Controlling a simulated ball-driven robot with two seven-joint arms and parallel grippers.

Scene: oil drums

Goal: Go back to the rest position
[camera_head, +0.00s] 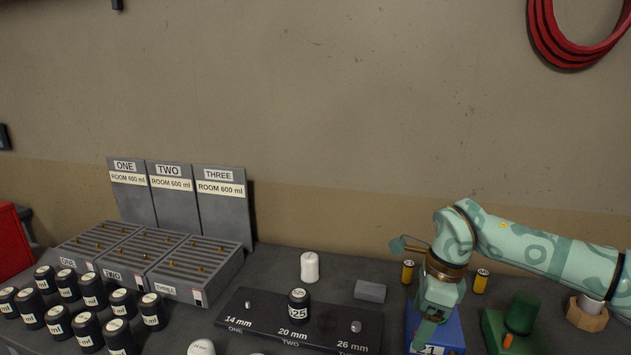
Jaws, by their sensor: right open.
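My right arm comes in from the right, pale green with darker patterns. My right gripper (420,293) is open, with nothing seen between its fingers. It hangs over the right part of the bench, in front of a blue block (450,331) marked with a 1, and partly covers that block. I cannot tell whether it touches the block. My left gripper is not in view.
Several black drums (90,290) stand at left before slotted trays (166,261) and signs ONE, TWO, THREE. A white drum (310,267), grey block (370,291), yellow cans (481,281) and green fixture (520,318) stand nearby.

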